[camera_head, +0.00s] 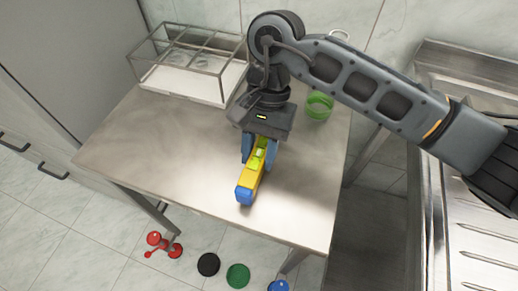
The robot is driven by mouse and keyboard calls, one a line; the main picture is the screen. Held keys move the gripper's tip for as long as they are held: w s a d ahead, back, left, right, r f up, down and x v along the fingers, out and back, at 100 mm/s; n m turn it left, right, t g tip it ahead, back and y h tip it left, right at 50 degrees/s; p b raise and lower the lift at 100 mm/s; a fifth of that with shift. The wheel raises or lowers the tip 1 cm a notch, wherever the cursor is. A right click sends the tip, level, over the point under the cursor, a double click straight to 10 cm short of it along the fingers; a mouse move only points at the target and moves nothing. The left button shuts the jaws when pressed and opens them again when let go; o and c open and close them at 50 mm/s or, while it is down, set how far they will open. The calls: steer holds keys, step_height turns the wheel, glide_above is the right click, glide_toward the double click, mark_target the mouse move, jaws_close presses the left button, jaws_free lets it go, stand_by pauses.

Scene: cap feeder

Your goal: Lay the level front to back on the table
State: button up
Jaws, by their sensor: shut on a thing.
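The level (250,180) is a yellow bar with a blue end cap and a pale green vial part near its middle. It points toward the front edge of the table (180,160), running roughly front to back. My gripper (261,153) is over the table, pointing down, with its blue fingers shut on the level. The far part of the level is hidden by my gripper. I cannot tell whether the level touches the tabletop.
A clear framed box (190,82) stands at the back left of the table. A green ring-shaped container (319,106) stands at the back right. Red, black (208,264), green (238,276) and blue round things lie on the floor in front. The table's left part is clear.

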steer(key=shift+f, duration=0.4)
steer(key=shift+f+b, duration=0.5)
steer(key=shift+b, duration=0.45)
steer(key=o, duration=1.2)
steer(key=shift+r, duration=0.1)
